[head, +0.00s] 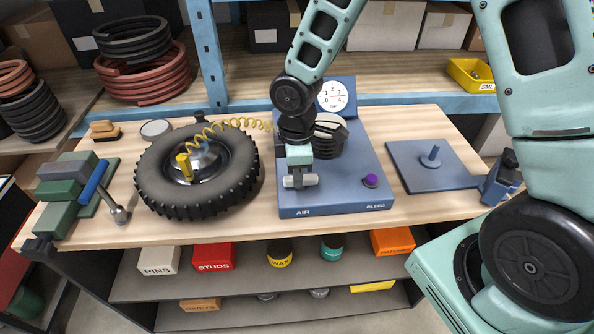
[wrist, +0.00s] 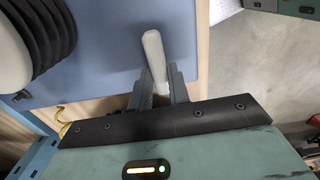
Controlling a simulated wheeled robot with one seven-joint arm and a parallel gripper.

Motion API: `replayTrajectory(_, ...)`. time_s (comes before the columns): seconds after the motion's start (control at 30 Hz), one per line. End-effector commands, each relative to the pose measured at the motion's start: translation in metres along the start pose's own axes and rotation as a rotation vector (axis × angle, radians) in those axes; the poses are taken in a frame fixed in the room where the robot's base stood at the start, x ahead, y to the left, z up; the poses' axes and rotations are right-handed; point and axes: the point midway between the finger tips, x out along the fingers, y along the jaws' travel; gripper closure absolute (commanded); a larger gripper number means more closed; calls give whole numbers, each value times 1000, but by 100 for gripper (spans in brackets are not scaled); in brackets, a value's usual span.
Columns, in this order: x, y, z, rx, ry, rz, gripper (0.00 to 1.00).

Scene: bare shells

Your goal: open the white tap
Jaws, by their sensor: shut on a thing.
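The white tap (head: 300,181) is at the front left of the blue air panel (head: 345,196), above the AIR label. Its pale handle shows as a bar below my gripper (head: 299,168) in the head view. In the wrist view the white tap handle (wrist: 153,52) stands out from between the two fingers of my gripper (wrist: 160,85). The fingers are shut on the handle. The tap's base is mostly hidden by my gripper.
A purple BLEED knob (head: 371,181) sits right of the tap. A gauge (head: 334,96) stands behind. A yellow coiled hose (head: 232,124) runs to the tyre (head: 163,187) at left. A blue plate with a peg (head: 431,166) lies at right.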

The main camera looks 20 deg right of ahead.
Motion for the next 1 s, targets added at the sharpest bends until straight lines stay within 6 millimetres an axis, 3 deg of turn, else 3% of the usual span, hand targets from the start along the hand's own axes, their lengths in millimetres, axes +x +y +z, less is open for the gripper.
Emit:
replayTrajectory(0.07, -2, 1, -2, -3, 4, 5, 100)
replayTrajectory(0.1, -2, 1, -2, -3, 4, 5, 79)
replayTrajectory(0.17, -1, 1, -1, -3, 3, 4, 62)
replayTrajectory(0.2, -1, 1, -1, -3, 3, 4, 60)
replayTrajectory(0.57, -7, 1, 0, -1, 1, 3, 60)
replayTrajectory(0.77, -40, 2, 0, 2, 4, 7, 60)
replayTrajectory(1.0, -97, 2, 0, 2, 4, 9, 60)
